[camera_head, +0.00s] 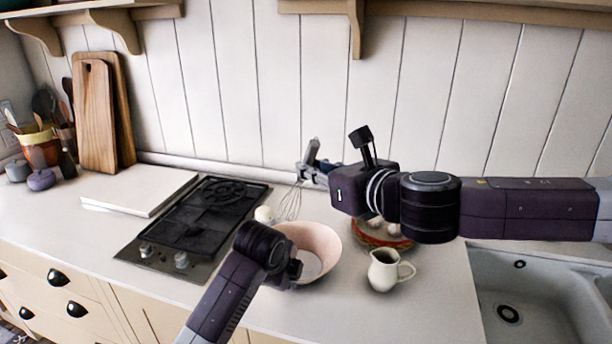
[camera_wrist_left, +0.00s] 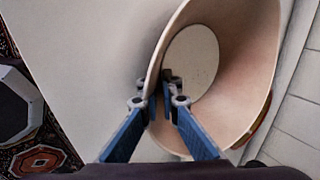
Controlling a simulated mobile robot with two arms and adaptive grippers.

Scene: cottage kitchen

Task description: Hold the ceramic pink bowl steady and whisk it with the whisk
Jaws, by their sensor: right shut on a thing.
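The pink ceramic bowl (camera_head: 318,241) stands on the counter in the head view. It fills much of the left wrist view (camera_wrist_left: 238,60). My left gripper (camera_head: 291,272) is at its near left rim. In the left wrist view its two fingers (camera_wrist_left: 165,98) are close together at the rim, and I cannot tell whether they press on it. My right gripper (camera_head: 309,172) is shut on the whisk, behind the bowl. The whisk (camera_head: 290,203) hangs with its wires down by the bowl's far rim; I cannot tell if they are over the opening.
A cream jug (camera_head: 384,271) stands right of the bowl, and a red-rimmed dish (camera_head: 364,239) with white round things sits behind it. A white round thing (camera_head: 264,213) lies left of the whisk. The black hob (camera_head: 205,222) is left, the sink (camera_head: 540,300) right.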

